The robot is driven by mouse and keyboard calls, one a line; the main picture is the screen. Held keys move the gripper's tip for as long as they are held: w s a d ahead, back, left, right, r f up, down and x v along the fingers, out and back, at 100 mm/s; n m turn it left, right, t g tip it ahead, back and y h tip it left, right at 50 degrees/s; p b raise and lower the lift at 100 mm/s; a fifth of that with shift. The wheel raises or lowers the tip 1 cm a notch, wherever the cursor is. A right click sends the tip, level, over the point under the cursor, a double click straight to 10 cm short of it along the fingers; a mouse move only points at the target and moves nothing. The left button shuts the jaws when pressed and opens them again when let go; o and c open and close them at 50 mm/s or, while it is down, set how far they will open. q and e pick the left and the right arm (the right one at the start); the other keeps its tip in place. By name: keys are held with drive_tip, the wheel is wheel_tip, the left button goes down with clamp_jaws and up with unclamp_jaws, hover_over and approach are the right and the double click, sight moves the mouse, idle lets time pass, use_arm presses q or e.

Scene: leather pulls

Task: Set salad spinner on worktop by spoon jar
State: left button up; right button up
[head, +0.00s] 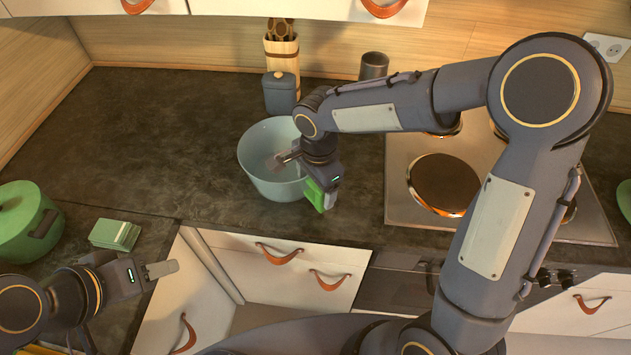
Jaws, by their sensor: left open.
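A pale blue-grey round bowl (257,172), the only thing here that looks like the salad spinner, stands upright on the dark worktop. The spoon jar (283,60), tall and wood-coloured with wooden spoons, stands behind it against the back wall. My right gripper (304,180) is at the bowl's right side, overlapping its rim. A bright green piece (315,195) shows at its lower end; whether it is gripped is unclear. The wrist hides part of the bowl, and I cannot tell whether the jaws hold the rim. My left gripper (150,272) is open at the lower left, away from the bowl.
A dark blue-grey lidded canister (280,94) stands between bowl and spoon jar. A dark metal cup (373,66) is at the back. The hob (400,197) lies right. A green pot (22,222) and green stacked squares (116,234) are left. The worktop left of the bowl is clear.

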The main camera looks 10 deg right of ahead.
wheel_tip(320, 180, up, 12)
drive_tip(key=shift+s+d+b, duration=0.2)
drive_tip(key=shift+s+b, duration=0.05)
drive_tip(key=shift+b, duration=0.1)
idle(0.4)
drive_tip(key=s+d+n+t+y, duration=0.2)
drive_tip(key=s+d+n, duration=0.4)
drive_tip(key=s+d, duration=0.5)
drive_tip(key=s+f+n+t+y, duration=0.1)
drive_tip(key=s+f+n+t, duration=0.2)
drive_tip(key=s+n, duration=0.2)
drive_tip(key=shift+s+d, duration=0.45)
drive_tip(key=shift+s, duration=0.7)
